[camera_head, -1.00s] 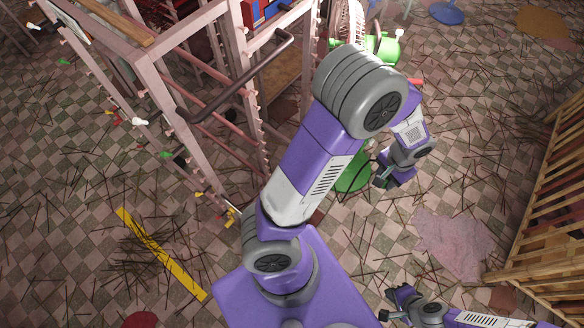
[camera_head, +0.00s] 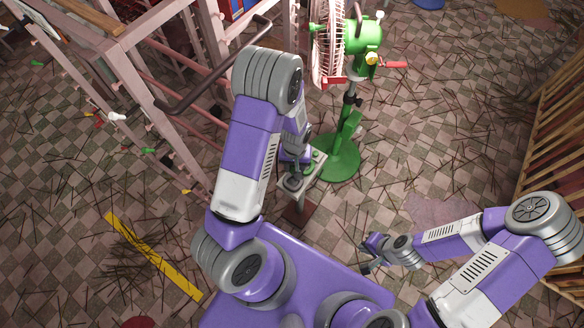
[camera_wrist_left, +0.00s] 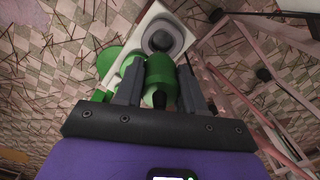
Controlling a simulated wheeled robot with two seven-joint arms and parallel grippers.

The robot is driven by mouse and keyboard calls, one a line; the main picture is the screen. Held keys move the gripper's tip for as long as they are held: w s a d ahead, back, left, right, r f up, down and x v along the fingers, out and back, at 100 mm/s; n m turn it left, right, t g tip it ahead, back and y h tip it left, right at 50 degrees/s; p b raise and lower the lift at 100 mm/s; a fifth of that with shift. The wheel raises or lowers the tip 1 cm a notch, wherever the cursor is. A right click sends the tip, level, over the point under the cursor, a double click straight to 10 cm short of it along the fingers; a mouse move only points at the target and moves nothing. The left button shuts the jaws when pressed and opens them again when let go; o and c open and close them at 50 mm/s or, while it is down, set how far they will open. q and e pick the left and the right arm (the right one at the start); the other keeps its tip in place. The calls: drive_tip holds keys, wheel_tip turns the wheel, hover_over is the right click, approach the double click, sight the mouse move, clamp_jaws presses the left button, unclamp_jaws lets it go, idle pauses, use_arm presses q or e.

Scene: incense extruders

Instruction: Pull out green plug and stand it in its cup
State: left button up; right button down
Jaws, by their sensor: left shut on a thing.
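My left gripper (camera_wrist_left: 160,88) is shut on the green plug (camera_wrist_left: 159,72), a green cylinder with a dark end between its two fingers. In the left wrist view, a grey round cup (camera_wrist_left: 181,43) with a dark opening sits on a white plate (camera_wrist_left: 136,27) just beyond the plug. I cannot tell whether plug and cup touch. In the head view, the plate (camera_head: 313,187) is on a small stand below my left forearm, and the left fingers are mostly hidden. My right gripper (camera_head: 367,254) is well away, over the floor; its finger opening is unclear.
A green fan (camera_head: 364,36) stands on a round green base (camera_head: 337,160) just beyond the small stand. A pink metal frame (camera_head: 165,115) with pegs is at left. A wooden slatted rail (camera_head: 560,150) is at right. Floor between fan and rail is open, with scattered sticks.

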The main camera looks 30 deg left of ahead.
use_arm(q)
drive_tip(key=shift+s+a+f, duration=0.15)
drive_tip(key=shift+a+f, duration=0.05)
drive_tip(key=shift+f, duration=0.4)
drive_tip(key=shift+f+b, duration=2.25)
drive_tip(key=shift+f, duration=0.25)
drive_tip(key=shift+f+b, duration=1.1)
drive_tip(key=shift+f, duration=0.3)
drive_tip(key=o, duration=1.1)
drive_tip(key=shift+o, duration=0.2)
wheel_tip(320, 180, up, 8)
drive_tip(key=p, duration=0.3)
drive_tip(key=shift+f, duration=0.2)
